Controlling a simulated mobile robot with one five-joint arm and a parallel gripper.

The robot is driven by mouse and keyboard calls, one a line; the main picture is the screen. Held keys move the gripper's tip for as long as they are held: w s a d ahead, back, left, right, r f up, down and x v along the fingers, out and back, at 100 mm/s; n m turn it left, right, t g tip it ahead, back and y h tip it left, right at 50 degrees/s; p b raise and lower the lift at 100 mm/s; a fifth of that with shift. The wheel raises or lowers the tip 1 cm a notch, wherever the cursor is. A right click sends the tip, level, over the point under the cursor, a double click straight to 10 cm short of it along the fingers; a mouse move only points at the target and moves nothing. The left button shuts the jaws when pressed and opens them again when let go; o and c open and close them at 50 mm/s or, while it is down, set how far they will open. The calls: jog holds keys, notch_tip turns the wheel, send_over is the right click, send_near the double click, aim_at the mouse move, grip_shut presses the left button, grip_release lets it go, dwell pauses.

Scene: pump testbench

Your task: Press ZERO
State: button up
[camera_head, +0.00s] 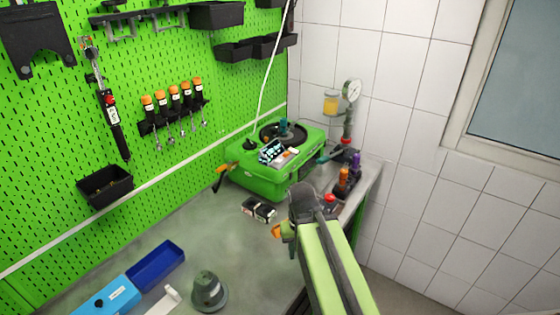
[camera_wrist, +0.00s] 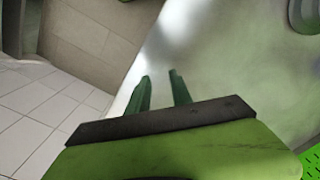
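No label reading ZERO can be made out in either view. A green pump unit (camera_head: 273,164) stands at the far end of the grey bench, with a dark-and-cyan device and a pale panel (camera_head: 285,158) on top. A small black box with light markings (camera_head: 259,210) lies on the bench in front of it. In the wrist view my gripper (camera_wrist: 160,88) shows two green fingers, apart with nothing between them, above the pale bench edge. In the head view my arm reaches in from the lower right and mostly hides the gripper; the wrist end is right of the black box.
A red knob (camera_head: 330,198) and orange and purple bottles (camera_head: 348,176) stand near the bench's right edge. A blue tray (camera_head: 156,265) and dark green round piece (camera_head: 209,290) lie in front. The bench between is mostly clear.

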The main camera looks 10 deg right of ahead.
grip_shut()
jog(key=shift+d, duration=0.1)
dwell(1.3)
